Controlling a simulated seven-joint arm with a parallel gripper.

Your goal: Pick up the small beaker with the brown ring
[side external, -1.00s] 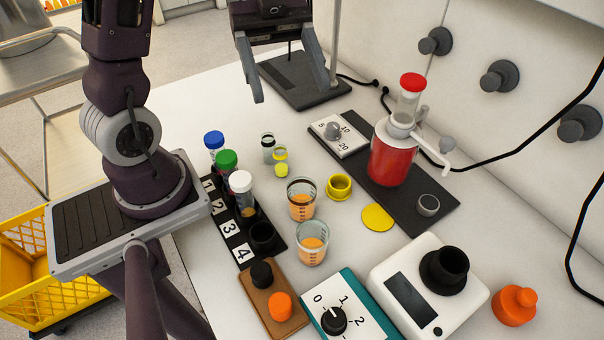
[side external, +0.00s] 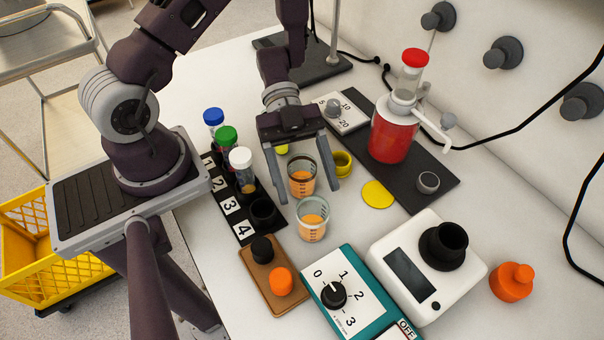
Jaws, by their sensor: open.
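Two small clear beakers with orange liquid stand on the white table in the side external view. The rear beaker (side external: 301,184) has a dark, brownish ring at its rim. The front beaker (side external: 311,227) has a paler, greyish rim. My gripper (side external: 308,201) is open and points down, with its fingers appearing on either side of the rear beaker. Its fingertips show just behind the front beaker. I cannot tell from this one view how high the fingers are or whether they touch the glass. Nothing is held.
A numbered black rack (side external: 228,206) with capped tubes stands left. A yellow cup (side external: 342,163) sits close behind the right finger, near a yellow disc (side external: 378,195). A red dispenser (side external: 392,135) stands at back right. A teal dial box (side external: 350,300) and white scale (side external: 405,285) fill the front.

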